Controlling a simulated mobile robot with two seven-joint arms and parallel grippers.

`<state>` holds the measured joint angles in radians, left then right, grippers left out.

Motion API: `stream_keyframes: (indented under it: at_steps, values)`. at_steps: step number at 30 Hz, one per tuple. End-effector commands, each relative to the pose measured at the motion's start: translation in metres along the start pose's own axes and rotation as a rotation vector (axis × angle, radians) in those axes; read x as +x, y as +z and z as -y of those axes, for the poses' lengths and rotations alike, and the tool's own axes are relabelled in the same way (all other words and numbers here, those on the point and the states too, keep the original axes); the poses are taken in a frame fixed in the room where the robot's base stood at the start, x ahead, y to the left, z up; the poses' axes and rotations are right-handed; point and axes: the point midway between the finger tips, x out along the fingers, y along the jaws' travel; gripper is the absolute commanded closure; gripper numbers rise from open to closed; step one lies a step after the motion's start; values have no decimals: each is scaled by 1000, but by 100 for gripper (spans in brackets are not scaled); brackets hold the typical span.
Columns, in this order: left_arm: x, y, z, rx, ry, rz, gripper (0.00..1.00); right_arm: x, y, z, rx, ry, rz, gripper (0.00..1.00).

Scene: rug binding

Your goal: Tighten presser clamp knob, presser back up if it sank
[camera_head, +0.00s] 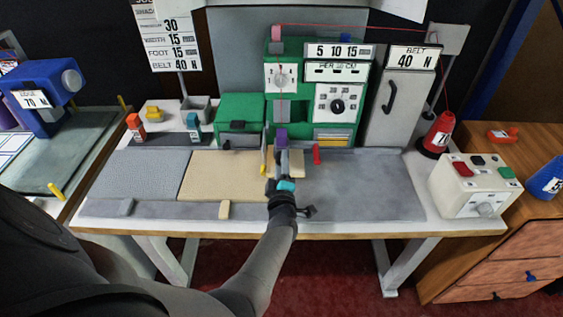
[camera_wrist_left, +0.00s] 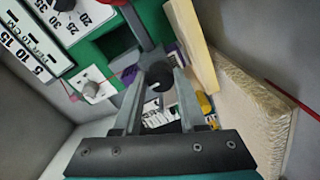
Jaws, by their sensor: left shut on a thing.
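The green binding machine (camera_head: 290,97) stands at the back middle of the table, with dials and number plates on its front. A purple part (camera_head: 281,135) shows low on its front, just above my left gripper (camera_head: 283,165). In the left wrist view the left gripper's two fingers (camera_wrist_left: 160,82) are closed on a dark round knob (camera_wrist_left: 160,72), which I take to be the presser clamp knob. A grey bar (camera_wrist_left: 139,28) runs from the green body toward it. The presser foot and its height are mostly hidden by the gripper. My right gripper is out of view.
A tan rug piece (camera_head: 225,175) lies left of the gripper, with a red lever (camera_head: 316,154) just right of it. A grey belt housing (camera_head: 394,95), a red cone (camera_head: 437,135) and a white button box (camera_head: 475,187) stand to the right. The grey tabletop at right is clear.

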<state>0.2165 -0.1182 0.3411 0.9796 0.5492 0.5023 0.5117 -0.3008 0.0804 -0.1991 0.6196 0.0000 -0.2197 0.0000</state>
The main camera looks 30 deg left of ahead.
Motion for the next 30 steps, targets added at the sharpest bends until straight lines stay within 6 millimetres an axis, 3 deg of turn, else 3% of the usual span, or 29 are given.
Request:
stream_keyframes:
  at_steps: [21,22,30]
  values:
    - [0,0,-1,81,2,-3,100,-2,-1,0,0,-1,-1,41]
    - [0,0,-1,81,2,-3,58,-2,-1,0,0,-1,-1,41]
    - [0,0,0,79,1,-3,29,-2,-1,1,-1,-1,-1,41]
